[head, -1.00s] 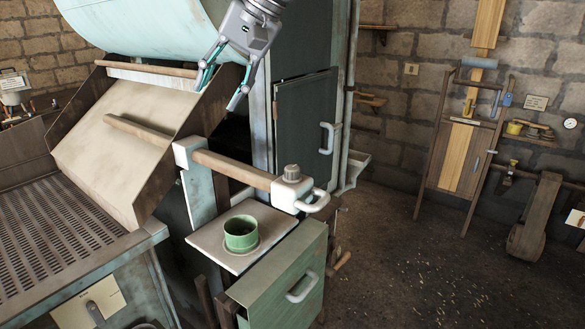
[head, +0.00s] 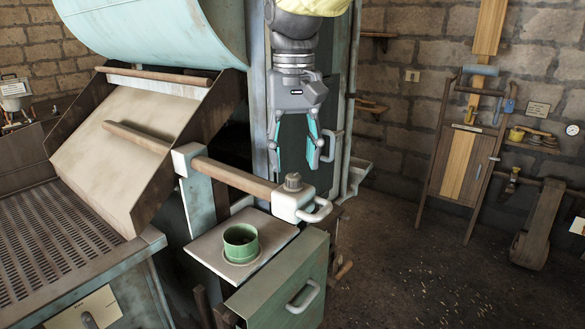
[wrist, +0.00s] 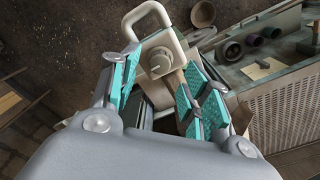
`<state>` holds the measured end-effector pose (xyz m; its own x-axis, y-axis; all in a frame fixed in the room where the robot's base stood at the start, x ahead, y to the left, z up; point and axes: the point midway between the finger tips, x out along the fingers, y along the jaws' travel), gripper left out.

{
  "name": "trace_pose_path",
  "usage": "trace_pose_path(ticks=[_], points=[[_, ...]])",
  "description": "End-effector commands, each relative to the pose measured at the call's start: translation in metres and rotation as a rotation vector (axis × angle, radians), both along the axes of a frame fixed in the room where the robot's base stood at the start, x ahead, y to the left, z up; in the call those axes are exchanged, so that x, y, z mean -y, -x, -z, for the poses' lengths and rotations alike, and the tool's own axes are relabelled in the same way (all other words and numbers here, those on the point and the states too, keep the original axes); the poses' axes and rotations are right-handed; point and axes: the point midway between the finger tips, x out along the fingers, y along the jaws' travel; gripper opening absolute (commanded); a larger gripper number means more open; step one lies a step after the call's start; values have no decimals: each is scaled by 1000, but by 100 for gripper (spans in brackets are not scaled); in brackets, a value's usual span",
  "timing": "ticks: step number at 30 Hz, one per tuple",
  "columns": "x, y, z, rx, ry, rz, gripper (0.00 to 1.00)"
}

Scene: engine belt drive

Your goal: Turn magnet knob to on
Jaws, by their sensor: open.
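The magnet knob (head: 293,182) is a small grey ridged knob on top of a white block (head: 290,202) at the end of a wooden bar. In the wrist view the knob (wrist: 158,62) shows between my fingers, beyond their tips, on the white block (wrist: 163,44). My gripper (head: 294,170) points down above the knob in the head view. Its teal-padded fingers are apart, with nothing held. The fingers also show in the wrist view (wrist: 160,75). Whether the fingertips touch the block cannot be told. Any on or off marking is too small to read.
A white handle (head: 318,212) sticks out from the block. A green cup (head: 241,243) stands on a small shelf below, above a green drawer (head: 285,285). Open floor lies to the right.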

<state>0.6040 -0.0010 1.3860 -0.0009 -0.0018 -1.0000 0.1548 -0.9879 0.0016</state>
Motion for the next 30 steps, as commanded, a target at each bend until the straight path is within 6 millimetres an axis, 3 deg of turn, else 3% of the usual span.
trace_pose_path(ticks=[9, 21, 28, 30], points=[[-1, 0, 34, 0, 0, -1, 47], [-1, 0, 40, 2, -1, -2, 47], [-1, 0, 40, 2, -1, -2, 5], [-1, 0, 40, 2, -1, -2, 0]])
